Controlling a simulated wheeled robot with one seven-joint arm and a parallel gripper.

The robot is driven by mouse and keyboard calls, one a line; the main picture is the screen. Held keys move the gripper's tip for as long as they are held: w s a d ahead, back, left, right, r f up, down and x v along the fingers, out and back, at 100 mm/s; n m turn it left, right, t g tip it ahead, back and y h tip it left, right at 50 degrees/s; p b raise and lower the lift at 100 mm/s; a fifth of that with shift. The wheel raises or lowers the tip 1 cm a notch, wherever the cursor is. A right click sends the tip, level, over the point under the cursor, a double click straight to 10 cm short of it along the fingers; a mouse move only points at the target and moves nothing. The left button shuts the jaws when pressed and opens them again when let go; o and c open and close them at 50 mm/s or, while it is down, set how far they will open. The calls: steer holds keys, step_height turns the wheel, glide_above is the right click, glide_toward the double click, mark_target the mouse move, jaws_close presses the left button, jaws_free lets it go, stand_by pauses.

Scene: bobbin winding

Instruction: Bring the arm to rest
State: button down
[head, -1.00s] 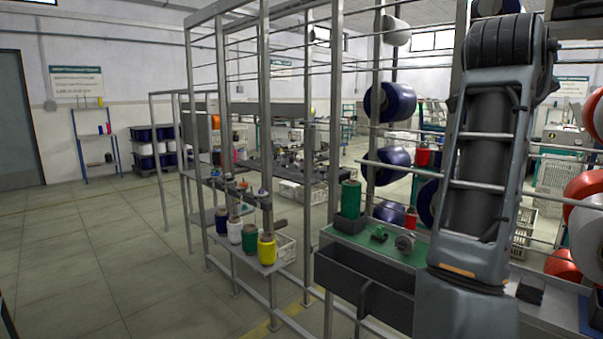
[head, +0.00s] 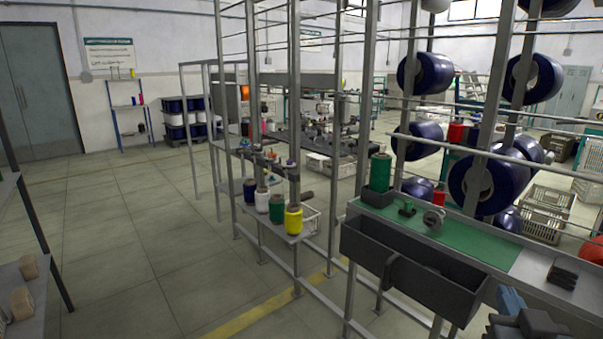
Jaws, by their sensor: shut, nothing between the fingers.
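Only a small part of my arm shows, as dark and blue-grey pieces at the bottom right edge of the head view. I cannot make out my gripper or its fingers there. The winding bench has a green mat (head: 461,238) and a dark grey trough (head: 415,268) along its front. A green thread cone (head: 380,172) stands upright on a dark block at the mat's left end. A small green device (head: 407,209) and a grey round part (head: 433,219) sit beside it. A dark block (head: 563,276) lies on the bench's bare right part.
A metal rack frame (head: 371,130) carries large blue spools (head: 485,183). Several thread cones, one yellow (head: 293,220), stand on a low shelf. A shelf (head: 30,290) with tan blocks is at the left edge. The tiled floor (head: 130,240) between is clear.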

steer(key=s+a+f+n+y, duration=0.1)
steer(key=s+a+f+y, duration=0.15)
steer(key=s, duration=0.65)
steer(key=s+a+f+n+g+y, duration=0.15)
steer(key=s+a+f, duration=0.25)
steer(key=s, duration=0.5)
steer(key=s+a+f+n+t+y, duration=0.1)
steer(key=s+a+f+n+y, duration=0.15)
steer(key=s, duration=0.65)
steer(key=s+a+r+m+g, duration=0.1)
steer(key=s+a+r, duration=0.1)
steer(key=s, duration=0.8)
steer(key=shift+s+r, duration=0.2)
steer(key=shift+r, duration=0.05)
steer(key=c, duration=1.8)
jaws_free()
